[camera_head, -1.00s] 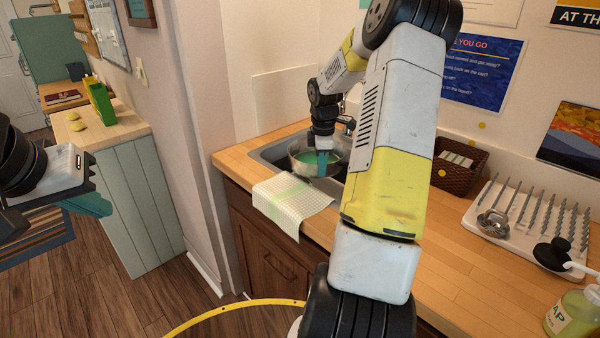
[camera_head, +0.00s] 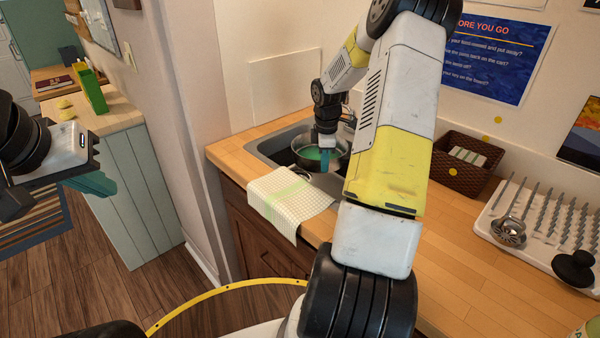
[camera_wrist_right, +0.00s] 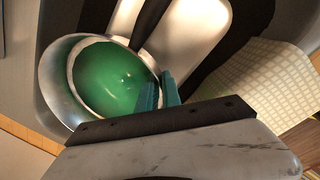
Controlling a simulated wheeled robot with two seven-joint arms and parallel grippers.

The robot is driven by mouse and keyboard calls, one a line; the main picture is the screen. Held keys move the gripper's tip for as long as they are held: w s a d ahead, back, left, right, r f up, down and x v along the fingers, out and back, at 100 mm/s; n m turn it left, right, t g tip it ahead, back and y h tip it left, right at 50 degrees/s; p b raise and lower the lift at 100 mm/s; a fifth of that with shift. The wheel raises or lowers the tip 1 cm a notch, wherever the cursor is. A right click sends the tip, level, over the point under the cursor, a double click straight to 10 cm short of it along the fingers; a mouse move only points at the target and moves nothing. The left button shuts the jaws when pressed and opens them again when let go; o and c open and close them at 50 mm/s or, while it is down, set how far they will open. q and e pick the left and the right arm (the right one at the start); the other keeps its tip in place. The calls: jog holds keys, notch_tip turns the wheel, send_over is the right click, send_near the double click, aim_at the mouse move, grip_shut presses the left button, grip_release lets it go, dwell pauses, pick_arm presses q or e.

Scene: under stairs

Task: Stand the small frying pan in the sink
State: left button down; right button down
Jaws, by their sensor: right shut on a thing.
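The small frying pan (camera_head: 307,157), round and metal with a green inside, is at the sink (camera_head: 266,151) in the head view. It also shows in the right wrist view (camera_wrist_right: 108,80), with its open side towards the camera. My right gripper (camera_head: 325,160) is shut on the pan's rim; its teal fingers (camera_wrist_right: 160,92) show at the rim in the wrist view. A dark bar runs above the pan there; I cannot tell if it is the handle. Whether the pan touches the sink floor is hidden. My left gripper (camera_head: 93,183) is empty, away from the counter.
A checked cloth (camera_head: 290,203) hangs over the counter's front edge before the sink. A wicker basket (camera_head: 462,171) and a white drying rack (camera_head: 533,232) stand to the right. The wooden counter (camera_head: 470,262) is clear in front of them.

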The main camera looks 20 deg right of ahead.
notch_tip(320, 180, down, 12)
jog(key=shift+r, duration=0.1)
dwell(0.5)
jog(key=c, duration=1.5)
grip_release()
jog(key=shift+f, duration=0.2)
jog(key=shift+c, duration=0.2)
jog(key=shift+r, duration=0.1)
